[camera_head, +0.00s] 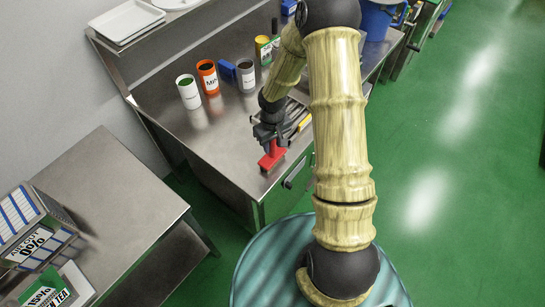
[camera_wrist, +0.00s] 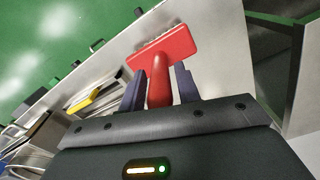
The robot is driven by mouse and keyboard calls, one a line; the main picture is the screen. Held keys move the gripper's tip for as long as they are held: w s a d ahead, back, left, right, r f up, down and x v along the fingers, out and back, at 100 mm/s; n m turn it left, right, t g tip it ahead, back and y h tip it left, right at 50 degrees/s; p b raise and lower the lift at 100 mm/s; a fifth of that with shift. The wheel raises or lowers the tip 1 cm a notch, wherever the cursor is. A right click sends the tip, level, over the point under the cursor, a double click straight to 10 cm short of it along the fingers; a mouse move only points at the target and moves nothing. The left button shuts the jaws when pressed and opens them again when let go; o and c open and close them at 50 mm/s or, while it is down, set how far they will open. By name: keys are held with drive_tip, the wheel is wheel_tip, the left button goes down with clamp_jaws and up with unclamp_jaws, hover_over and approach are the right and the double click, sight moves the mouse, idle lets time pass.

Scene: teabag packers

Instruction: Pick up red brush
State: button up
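The red brush (camera_head: 271,157) is at the front edge area of the metal counter (camera_head: 215,148), below my gripper (camera_head: 270,138). In the wrist view the brush (camera_wrist: 163,52) has a wide red head with pale bristles along its far edge, and its handle (camera_wrist: 159,88) points toward my palm. The handle lies between the two dark fingers of my gripper (camera_wrist: 159,88). Small gaps seem to show beside the handle, so the fingers look open around it. I cannot tell whether the bristles touch the counter.
A tray with a yellow-handled tool (camera_wrist: 88,99) lies left of the brush in the wrist view. A white can (camera_head: 188,92), an orange can (camera_head: 208,78) and a blue box (camera_head: 227,71) stand farther back. A lower metal table (camera_head: 110,205) is at left.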

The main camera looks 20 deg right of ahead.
clamp_jaws()
drive_tip(key=shift+r, duration=0.1)
wheel_tip(320, 180, up, 10)
drive_tip(key=shift+f+b, duration=0.1)
drive_tip(key=shift+b, duration=0.55)
drive_tip(key=shift+c, duration=2.2)
unclamp_jaws()
drive_tip(key=shift+c, duration=0.8)
